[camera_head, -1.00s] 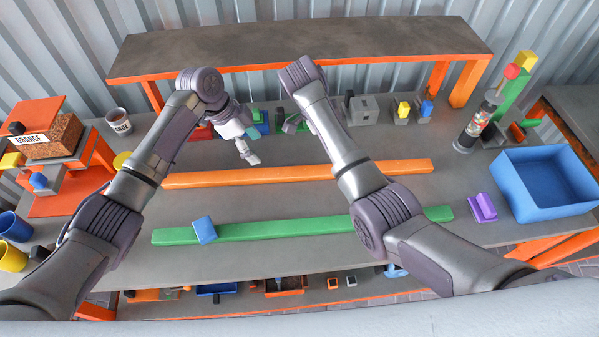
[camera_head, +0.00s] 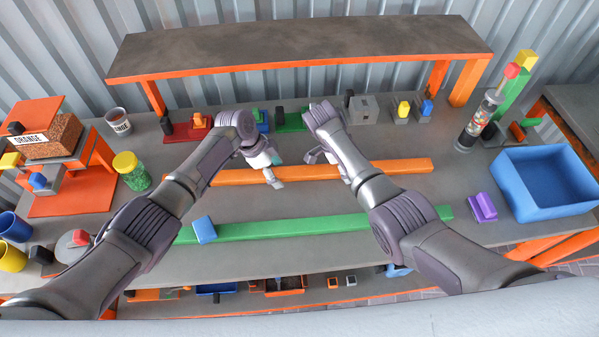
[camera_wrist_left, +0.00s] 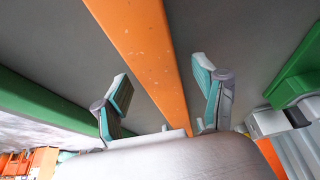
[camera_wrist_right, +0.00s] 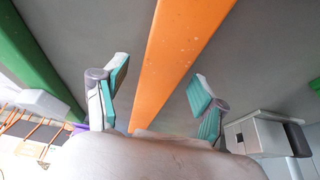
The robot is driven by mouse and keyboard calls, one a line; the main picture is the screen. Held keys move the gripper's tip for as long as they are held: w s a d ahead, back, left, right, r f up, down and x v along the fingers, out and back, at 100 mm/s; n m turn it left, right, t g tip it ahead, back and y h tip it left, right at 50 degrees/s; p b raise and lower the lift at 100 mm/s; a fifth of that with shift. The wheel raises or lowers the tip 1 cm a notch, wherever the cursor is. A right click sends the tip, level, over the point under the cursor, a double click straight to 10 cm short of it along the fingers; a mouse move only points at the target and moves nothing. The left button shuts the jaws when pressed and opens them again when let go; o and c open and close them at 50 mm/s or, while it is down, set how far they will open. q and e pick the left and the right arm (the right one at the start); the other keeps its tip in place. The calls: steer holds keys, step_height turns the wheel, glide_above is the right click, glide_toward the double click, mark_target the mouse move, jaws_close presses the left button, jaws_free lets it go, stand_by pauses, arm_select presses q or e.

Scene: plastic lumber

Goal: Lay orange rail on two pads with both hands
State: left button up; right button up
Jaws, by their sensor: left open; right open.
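The orange rail (camera_head: 395,167) lies lengthwise across the middle of the workbench. My left gripper (camera_head: 272,170) is open above it, left of its centre. In the left wrist view the rail (camera_wrist_left: 150,50) runs between the parted fingers (camera_wrist_left: 161,85). My right gripper (camera_head: 322,158) is open near the rail, partly hidden by its own arm. In the right wrist view the rail (camera_wrist_right: 178,55) also runs between the open fingers (camera_wrist_right: 158,82). A red pad (camera_head: 180,134) and a green pad (camera_head: 292,122) lie behind the rail; which pads are meant is unclear.
A green rail (camera_head: 285,226) lies in front, with a blue block (camera_head: 204,229) on it. A blue bin (camera_head: 545,180) and purple block (camera_head: 482,207) stand right. A raised shelf (camera_head: 300,45) spans the back. A green-filled jar (camera_head: 132,172) stands left.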

arm_select(q)
jaws_close()
arm_select(e)
jaws_close()
arm_select(q)
steer(key=shift+r, duration=0.1)
arm_select(e)
steer(key=shift+r, duration=0.1)
